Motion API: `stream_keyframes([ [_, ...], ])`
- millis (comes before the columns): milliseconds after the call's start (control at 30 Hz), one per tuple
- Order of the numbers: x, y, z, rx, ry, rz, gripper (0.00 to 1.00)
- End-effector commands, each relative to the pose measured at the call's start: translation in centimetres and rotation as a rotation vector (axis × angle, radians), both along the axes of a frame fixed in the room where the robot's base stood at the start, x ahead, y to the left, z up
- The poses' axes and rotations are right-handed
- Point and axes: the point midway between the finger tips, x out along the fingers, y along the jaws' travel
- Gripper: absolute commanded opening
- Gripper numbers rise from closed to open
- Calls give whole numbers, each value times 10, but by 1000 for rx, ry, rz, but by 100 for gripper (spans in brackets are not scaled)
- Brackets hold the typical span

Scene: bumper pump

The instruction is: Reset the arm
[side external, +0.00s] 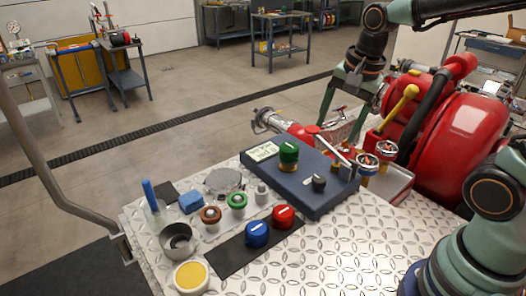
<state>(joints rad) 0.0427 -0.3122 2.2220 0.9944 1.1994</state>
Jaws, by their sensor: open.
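My gripper (347,108) hangs at the upper right of the side external view, its green fingers spread apart and pointing down. No object shows between them. It is above and behind the dark blue control box (323,197), near the red pump (461,125), and looks clear of the box. The pump's yellow-handled lever (402,106) is just right of the gripper. My arm reaches over from the lower right, and part of it is cut off by the frame edge.
The control box carries a green knob (289,152), a black knob (319,183) and a lever. On the diamond-plate deck (345,262) are a blue knob (257,234), a red knob (284,216), a metal cup (178,242) and several small parts. The deck's front right is clear.

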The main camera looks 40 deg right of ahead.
Motion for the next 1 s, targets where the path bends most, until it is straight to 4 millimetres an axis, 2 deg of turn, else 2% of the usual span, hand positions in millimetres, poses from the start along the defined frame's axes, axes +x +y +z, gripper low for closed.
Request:
stream_keyframes([
  [300, -28, 9, 16, -233, -148, 720, 76],
  [500, -38, 13, 19, -376, -201, 1042, 76],
  [667, -42, 14, 19, -430, -215, 1152, 76],
  [1000, -42, 14, 19, -433, -215, 1160, 76],
])
